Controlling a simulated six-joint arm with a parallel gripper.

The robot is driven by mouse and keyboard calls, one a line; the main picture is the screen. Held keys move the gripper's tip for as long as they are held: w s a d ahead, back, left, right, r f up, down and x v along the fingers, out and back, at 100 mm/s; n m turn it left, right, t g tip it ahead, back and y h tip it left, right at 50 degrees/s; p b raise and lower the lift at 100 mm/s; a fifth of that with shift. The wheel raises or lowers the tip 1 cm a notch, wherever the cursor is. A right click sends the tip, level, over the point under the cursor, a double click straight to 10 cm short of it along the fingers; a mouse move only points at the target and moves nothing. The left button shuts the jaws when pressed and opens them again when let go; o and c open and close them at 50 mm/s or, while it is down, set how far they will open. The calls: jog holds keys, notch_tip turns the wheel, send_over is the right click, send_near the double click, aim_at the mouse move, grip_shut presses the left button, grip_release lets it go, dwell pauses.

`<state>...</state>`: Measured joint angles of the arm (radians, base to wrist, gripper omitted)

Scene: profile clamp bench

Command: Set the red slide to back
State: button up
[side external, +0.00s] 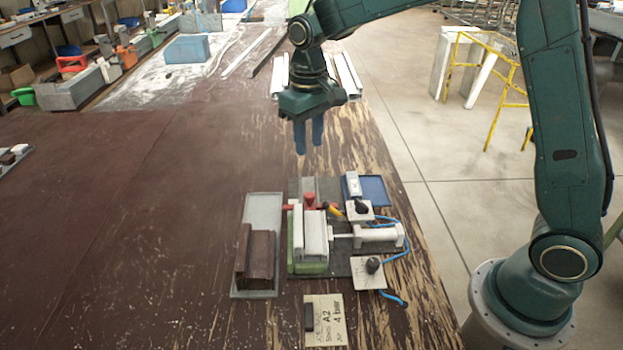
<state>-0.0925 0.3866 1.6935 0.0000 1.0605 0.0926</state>
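A small red piece (310,201), which looks like the red slide, stands at the back of the clamp fixture (305,264), behind the pale upright jaws. Smaller red parts show on either side of it; which setting the slide is in is too small to tell. My gripper (309,140) hangs above the table behind the fixture, its two blue-grey fingers pointing down. A narrow gap shows between the fingers, with nothing in it. The gripper is apart from the fixture and the red piece.
A grey tray (262,208) with a brown profile (260,255) lies left of the fixture. To the right are a white cylinder (378,233), a blue tray (375,188), a black-knobbed valve plate (368,280) and blue hose. A label card (325,332) lies in front.

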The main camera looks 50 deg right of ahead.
aim_at(310, 194)
notch_tip(310, 194, down, 13)
jog(key=shift+f, duration=0.1)
dwell(0.6)
grip_shut()
